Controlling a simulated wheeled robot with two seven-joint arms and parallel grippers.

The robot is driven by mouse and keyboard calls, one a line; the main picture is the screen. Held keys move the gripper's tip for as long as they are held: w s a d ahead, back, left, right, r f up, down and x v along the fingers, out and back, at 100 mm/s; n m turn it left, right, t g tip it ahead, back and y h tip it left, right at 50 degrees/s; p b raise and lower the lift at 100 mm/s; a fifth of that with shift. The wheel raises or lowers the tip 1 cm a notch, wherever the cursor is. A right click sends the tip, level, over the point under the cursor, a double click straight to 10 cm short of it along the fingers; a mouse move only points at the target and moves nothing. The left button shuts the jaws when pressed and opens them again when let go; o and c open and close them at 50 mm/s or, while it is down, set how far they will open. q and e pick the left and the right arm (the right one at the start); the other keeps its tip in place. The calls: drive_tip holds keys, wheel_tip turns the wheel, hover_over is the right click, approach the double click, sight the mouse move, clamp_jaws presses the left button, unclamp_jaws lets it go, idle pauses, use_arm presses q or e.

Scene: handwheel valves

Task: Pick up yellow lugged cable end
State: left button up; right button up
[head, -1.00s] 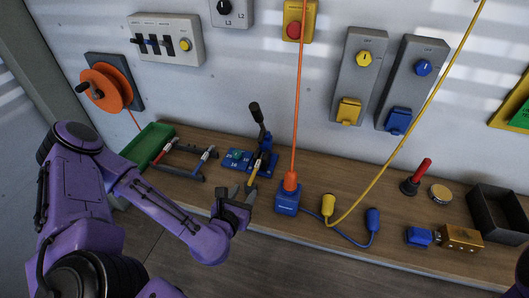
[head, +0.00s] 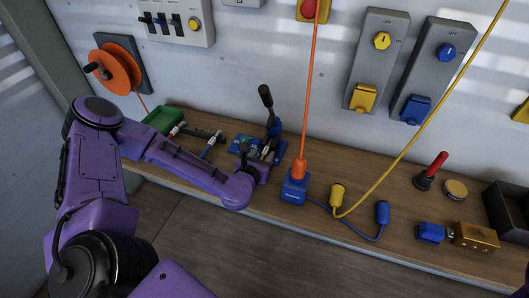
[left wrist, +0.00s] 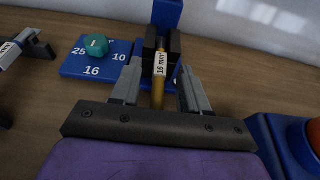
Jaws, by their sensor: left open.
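The yellow lugged cable end (left wrist: 158,92) has a white "16 mm" label and stands in the dark jaws of the blue crimping tool (left wrist: 166,14). My left gripper (left wrist: 159,78) is open, with one finger on each side of the cable end; I cannot tell if they touch it. In the head view, the left gripper (head: 260,168) is at the front of the tool, whose black lever (head: 266,96) stands up. It hides most of the cable end there. The lug itself is hidden in the jaws.
A blue die plate (left wrist: 75,65) with a green hex die (left wrist: 96,44) lies left of the tool. A blue socket (head: 294,188) with an orange plug stands close on the right. Red and blue cable ends rest in a rack (head: 206,134) farther left. A wall rises behind the bench.

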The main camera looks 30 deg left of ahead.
sight(262, 157)
use_arm(q)
clamp_jaws()
drive_tip(key=shift+r, duration=0.6)
wheel_tip(262, 157, up, 2)
drive_tip(key=shift+r+b, duration=0.25)
drive_tip(key=shift+b, duration=0.2)
drive_tip(key=s+d+p, duration=0.4)
drive_tip(key=s+p, duration=0.5)
drive_tip(key=s, duration=0.8)
drive_tip(key=shift+s+f, duration=0.15)
drive_tip(key=shift+s, duration=0.15)
